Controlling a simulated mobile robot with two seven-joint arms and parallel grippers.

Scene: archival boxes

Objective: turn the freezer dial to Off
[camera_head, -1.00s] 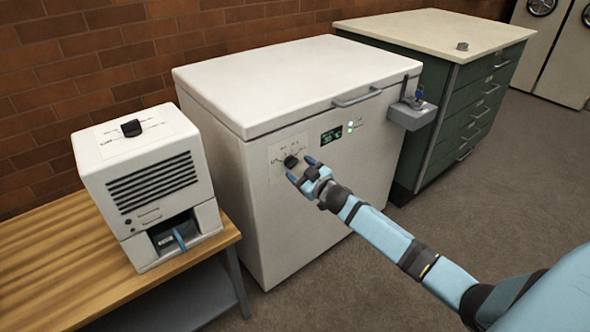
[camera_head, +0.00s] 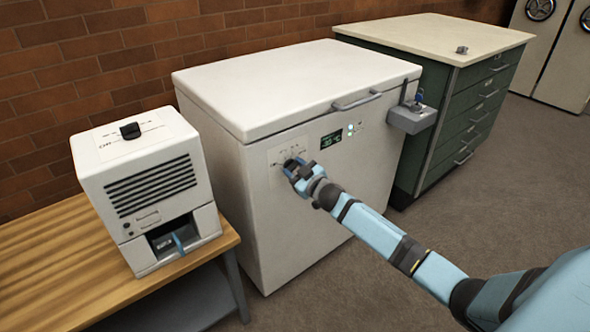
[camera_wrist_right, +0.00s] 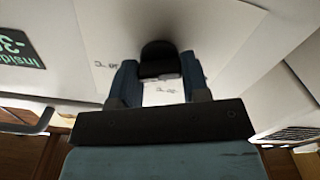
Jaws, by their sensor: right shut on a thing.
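The white chest freezer (camera_head: 330,210) stands against the brick wall, with a pale dial plate (camera_head: 275,157) on its front. My right gripper (camera_head: 293,165) is at this plate, shut on the black freezer dial (camera_wrist_right: 160,58). In the right wrist view the blue fingers of the right gripper (camera_wrist_right: 158,82) lie on either side of the dial. Printed marks show around the dial, but they are too small and blurred to read, so I cannot tell which one it points to. The freezer's dark display (camera_head: 331,139) with green text is to the right of the plate. My left gripper is not in view.
A white device (camera_head: 150,195) with its own black top knob (camera_head: 130,130) stands on the wooden bench (camera_head: 40,270) at left. A grey holder (camera_head: 412,120) juts from the freezer's right front. A green drawer cabinet (camera_head: 470,110) stands at right. The floor in front is clear.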

